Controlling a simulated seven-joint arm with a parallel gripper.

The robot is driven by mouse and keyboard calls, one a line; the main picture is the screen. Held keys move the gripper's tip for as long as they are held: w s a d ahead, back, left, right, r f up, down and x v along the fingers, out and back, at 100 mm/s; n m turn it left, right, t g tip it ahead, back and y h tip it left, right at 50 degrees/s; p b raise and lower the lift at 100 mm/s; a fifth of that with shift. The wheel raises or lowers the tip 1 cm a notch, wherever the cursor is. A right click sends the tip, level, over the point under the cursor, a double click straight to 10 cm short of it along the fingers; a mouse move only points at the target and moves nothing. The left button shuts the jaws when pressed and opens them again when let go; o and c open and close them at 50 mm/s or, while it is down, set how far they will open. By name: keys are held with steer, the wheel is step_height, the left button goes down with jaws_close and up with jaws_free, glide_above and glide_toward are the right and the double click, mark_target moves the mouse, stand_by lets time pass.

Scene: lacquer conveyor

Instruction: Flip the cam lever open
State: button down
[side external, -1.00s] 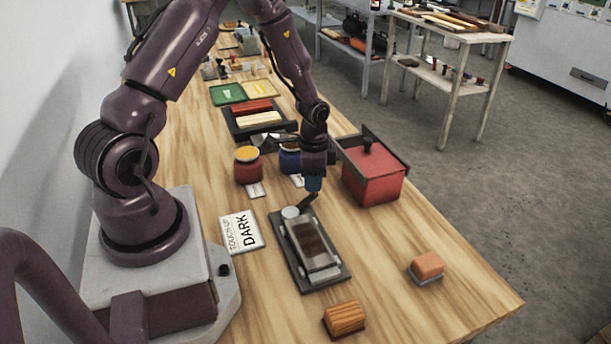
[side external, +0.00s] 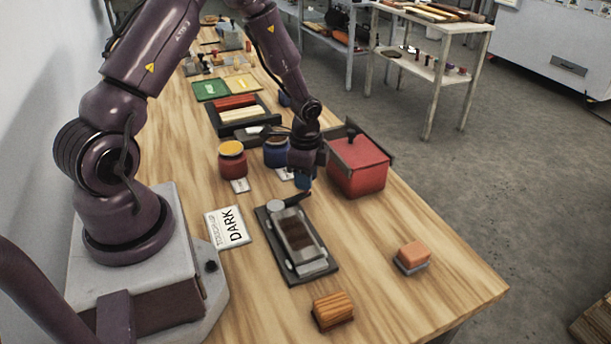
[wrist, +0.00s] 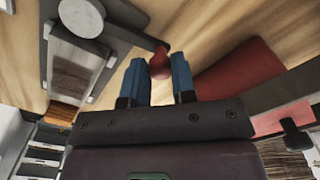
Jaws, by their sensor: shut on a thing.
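The cam lever (side external: 293,200) is a dark arm beside a pale round disc (side external: 275,206) at the far end of a dark fixture (side external: 322,273) holding a framed brown panel (side external: 298,233). In the wrist view the lever (wrist: 128,35) runs from the disc (wrist: 82,17) to a red knob (wrist: 159,62). My gripper (side external: 304,184) is low over the lever's outer end. Its blue fingers (wrist: 157,78) stand on both sides of the knob and are shut on it. Finger contact is partly hidden in the side view.
A red lidded box (side external: 357,172) stands close to the right of my gripper. A red jar (side external: 231,163) and a blue jar (side external: 277,154) stand behind it. A "DARK" card (side external: 227,228), a striped wooden block (side external: 332,311) and an orange block (side external: 412,256) lie around the fixture.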

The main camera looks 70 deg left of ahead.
steer(key=shift+d, duration=0.1)
steer(key=c, duration=0.9)
jaws_free()
steer(key=shift+c, duration=0.2)
steer(key=shift+r, duration=0.15)
step_height(320, 180, up, 13)
